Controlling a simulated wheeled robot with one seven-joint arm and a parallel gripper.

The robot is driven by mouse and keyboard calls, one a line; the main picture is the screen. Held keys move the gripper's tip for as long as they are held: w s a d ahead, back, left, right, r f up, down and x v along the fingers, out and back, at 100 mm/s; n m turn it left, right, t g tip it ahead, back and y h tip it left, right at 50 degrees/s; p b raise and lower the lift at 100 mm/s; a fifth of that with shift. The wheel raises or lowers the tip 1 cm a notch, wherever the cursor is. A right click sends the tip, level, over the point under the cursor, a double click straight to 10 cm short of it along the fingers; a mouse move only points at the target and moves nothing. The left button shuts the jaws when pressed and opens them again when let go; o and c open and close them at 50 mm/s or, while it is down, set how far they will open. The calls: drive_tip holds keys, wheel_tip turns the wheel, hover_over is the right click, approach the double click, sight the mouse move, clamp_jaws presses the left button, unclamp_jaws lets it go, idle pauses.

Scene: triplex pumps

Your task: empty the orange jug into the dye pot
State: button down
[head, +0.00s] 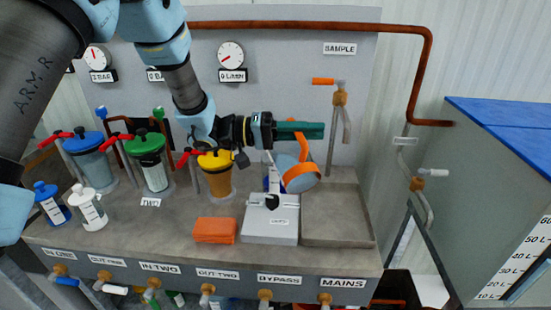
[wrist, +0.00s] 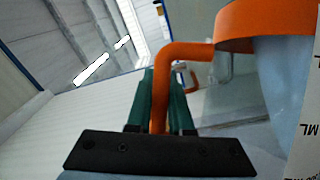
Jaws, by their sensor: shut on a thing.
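The orange jug (head: 286,165) has a pale translucent body with an orange rim and handle. My gripper (head: 312,131) is shut on its handle, and the jug hangs tilted, rim towards the lower right, above the bench. In the wrist view the orange handle (wrist: 172,52) passes between my green fingers (wrist: 160,100), and the jug's body (wrist: 278,85) fills the right side. The jug's contents are not clear. A white and blue object (head: 272,182), partly hidden, stands just left of the jug. I cannot tell which vessel is the dye pot.
A grey scale (head: 270,228) stands below the jug, beside a shallow basin (head: 340,218). An orange cloth (head: 214,231) lies left of it. Yellow (head: 217,178), green (head: 152,165) and blue (head: 93,165) lidded vessels stand further left. A sample tap (head: 341,100) is on the wall.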

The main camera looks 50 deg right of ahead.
drive_tip(key=shift+w+d+r+n+g+h+p, duration=0.15)
drive_tip(key=shift+w+d+r+n+p, duration=0.25)
drive_tip(key=shift+w+p, duration=0.3)
drive_tip(key=shift+w+d+r+n+g+h+p, duration=0.1)
drive_tip(key=shift+w+d+r+n+h+p, duration=0.1)
drive_tip(key=shift+w+d+r+n+p, duration=0.4)
drive_tip(key=shift+w+d+r+n+g+h+p, duration=0.15)
drive_tip(key=shift+w+n+p, duration=0.15)
drive_tip(key=shift+w+p, duration=0.55)
idle(1.4)
